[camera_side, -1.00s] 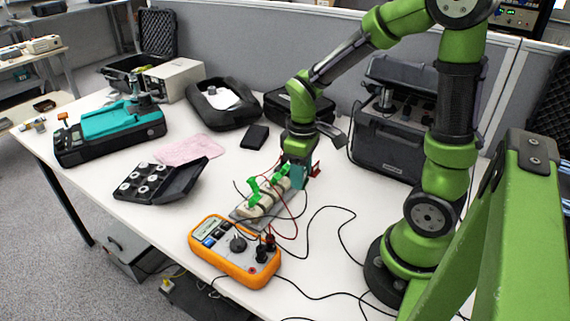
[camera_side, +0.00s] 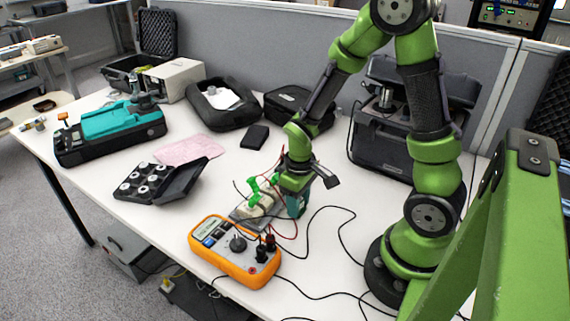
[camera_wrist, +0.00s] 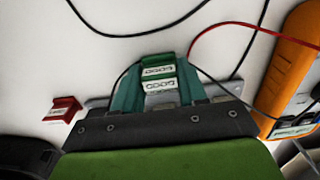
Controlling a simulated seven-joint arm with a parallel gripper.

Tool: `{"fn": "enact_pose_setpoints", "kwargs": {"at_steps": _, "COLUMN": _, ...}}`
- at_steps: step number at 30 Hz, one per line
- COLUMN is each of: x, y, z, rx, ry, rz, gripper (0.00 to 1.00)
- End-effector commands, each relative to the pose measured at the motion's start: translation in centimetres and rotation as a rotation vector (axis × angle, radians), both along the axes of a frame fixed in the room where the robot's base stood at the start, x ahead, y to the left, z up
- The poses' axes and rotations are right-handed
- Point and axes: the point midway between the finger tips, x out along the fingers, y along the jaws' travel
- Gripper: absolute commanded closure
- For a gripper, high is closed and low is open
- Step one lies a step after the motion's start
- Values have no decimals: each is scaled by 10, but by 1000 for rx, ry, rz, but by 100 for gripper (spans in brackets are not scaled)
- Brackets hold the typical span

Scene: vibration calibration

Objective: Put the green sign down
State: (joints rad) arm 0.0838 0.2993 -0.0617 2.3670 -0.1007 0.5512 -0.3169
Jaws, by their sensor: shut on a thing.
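My gripper (camera_side: 298,204) is low over the white table, just right of the grey plate with the pale block. In the wrist view its teal fingers (camera_wrist: 160,64) are shut on the green sign (camera_wrist: 158,72), which has a white panel with dark marks. White table surface shows beyond the sign; I cannot tell whether the sign touches it. In the side view the sign is hidden by the fingers. A red sign (camera_wrist: 64,109) with a white lower edge is apart from the gripper, at the left in the wrist view.
The orange meter (camera_side: 236,250) is close in front, also at the right in the wrist view (camera_wrist: 290,60). Black and red cables (camera_side: 330,209) loop around the gripper. The pale block (camera_side: 256,204) carries green clamps (camera_side: 262,187). A black case (camera_side: 385,140) stands behind.

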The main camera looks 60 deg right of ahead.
Motion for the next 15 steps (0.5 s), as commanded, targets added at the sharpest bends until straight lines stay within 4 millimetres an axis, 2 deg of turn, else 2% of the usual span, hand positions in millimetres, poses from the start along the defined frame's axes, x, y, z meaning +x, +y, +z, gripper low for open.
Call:
{"fn": "enact_pose_setpoints", "kwargs": {"at_steps": 6, "x": 0, "y": 0, "z": -3, "rx": 0, "ry": 2, "rz": 0, "gripper": 87}}
{"fn": "enact_pose_setpoints", "kwargs": {"at_steps": 7, "x": 0, "y": 0, "z": -3, "rx": 0, "ry": 1, "rz": 0, "gripper": 54}}
{"fn": "enact_pose_setpoints", "kwargs": {"at_steps": 11, "x": 0, "y": 0, "z": -2, "rx": 0, "ry": 1, "rz": 0, "gripper": 34}}
{"fn": "enact_pose_setpoints", "kwargs": {"at_steps": 15, "x": 0, "y": 0, "z": -2, "rx": 0, "ry": 0, "rz": 1, "gripper": 33}}
